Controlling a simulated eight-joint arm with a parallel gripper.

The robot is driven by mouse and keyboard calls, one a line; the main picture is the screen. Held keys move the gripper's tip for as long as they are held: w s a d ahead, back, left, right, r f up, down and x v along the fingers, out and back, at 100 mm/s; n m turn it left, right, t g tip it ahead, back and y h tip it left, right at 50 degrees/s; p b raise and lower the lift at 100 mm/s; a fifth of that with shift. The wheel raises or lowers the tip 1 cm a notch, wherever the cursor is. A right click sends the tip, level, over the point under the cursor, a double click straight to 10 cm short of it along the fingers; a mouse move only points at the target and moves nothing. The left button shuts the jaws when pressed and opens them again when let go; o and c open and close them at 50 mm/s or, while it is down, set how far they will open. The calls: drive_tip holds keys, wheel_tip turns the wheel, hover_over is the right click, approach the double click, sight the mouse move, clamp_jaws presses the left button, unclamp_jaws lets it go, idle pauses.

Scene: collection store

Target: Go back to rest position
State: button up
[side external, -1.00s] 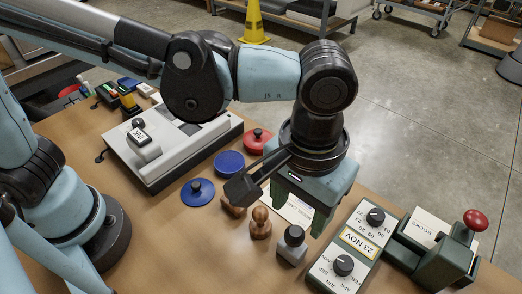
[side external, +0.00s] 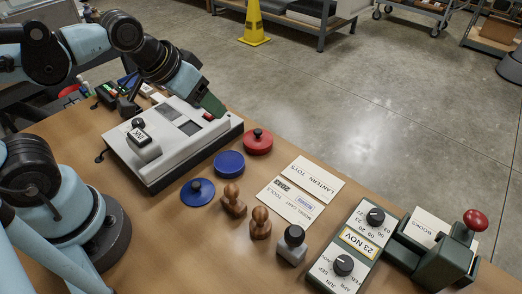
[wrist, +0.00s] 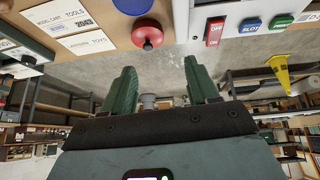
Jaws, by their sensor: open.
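My gripper (side external: 210,104) is raised and turned outward, over the far end of the white machine in the side external view. In the wrist view its two green fingers (wrist: 160,90) stand wide apart with nothing between them. Part of the gripper is hidden behind my wrist in the side external view.
The white machine (side external: 152,171) stands on the wooden table (side external: 165,225). Red (side external: 257,143) and blue (side external: 229,164) pads, wooden stamps (side external: 260,226), cards (side external: 310,182), a date box (side external: 357,246) and a green press (side external: 437,258) are nearby. Open concrete floor (side external: 360,105) lies beyond.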

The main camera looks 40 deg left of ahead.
drive_tip(key=a, duration=0.2)
drive_tip(key=shift+s+a+f+t+y, duration=0.25)
drive_tip(key=shift+s+a+t+y, duration=0.05)
drive_tip(key=shift+a+t, duration=0.1)
